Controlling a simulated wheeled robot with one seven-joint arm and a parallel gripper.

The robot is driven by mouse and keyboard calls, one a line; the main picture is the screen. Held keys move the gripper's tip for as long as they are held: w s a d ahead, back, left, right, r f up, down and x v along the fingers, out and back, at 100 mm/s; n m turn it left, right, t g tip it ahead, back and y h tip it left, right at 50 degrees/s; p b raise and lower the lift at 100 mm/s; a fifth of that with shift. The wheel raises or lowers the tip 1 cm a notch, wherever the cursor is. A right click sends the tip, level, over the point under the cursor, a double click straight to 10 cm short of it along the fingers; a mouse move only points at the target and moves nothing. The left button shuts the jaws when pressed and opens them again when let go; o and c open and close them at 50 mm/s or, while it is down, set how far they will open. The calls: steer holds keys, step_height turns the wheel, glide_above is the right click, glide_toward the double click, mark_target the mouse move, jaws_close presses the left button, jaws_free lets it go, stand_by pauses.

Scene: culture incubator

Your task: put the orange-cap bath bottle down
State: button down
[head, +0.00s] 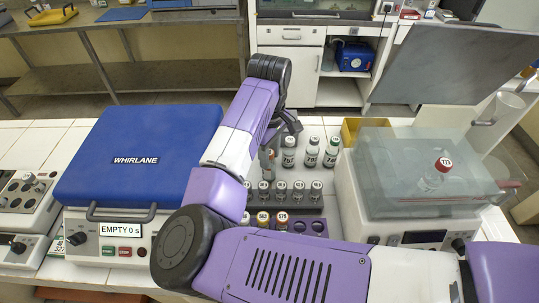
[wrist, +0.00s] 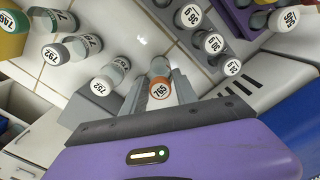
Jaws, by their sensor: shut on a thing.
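The orange-cap bath bottle (wrist: 160,89), with 765 on its cap, is between the two fingers of my gripper (wrist: 160,95) in the wrist view. The gripper is shut on it, and the cap faces the camera. In the head view my gripper (head: 269,160) is beyond my forearm, over the white bench left of the loose bottles, and the held bottle is mostly hidden. I cannot tell whether its base touches anything.
Several loose bottles (head: 312,153) stand right of my gripper. In front are a grey rack of bottles (head: 316,203) and a purple rack (head: 310,236). The blue-lidded WHIRLANE machine (head: 140,150) is left; a clear-lidded bath (head: 385,175) with a red-capped bottle (head: 436,175) is right.

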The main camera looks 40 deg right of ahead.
steer(key=shift+f, duration=0.6)
steer(key=shift+f, duration=0.15)
steer(key=c, duration=0.9)
jaws_free()
steer(key=shift+c, duration=0.2)
steer(key=shift+r, duration=0.3)
step_height(320, 180, up, 12)
steer(key=b, duration=0.3)
steer(key=shift+f, duration=0.1)
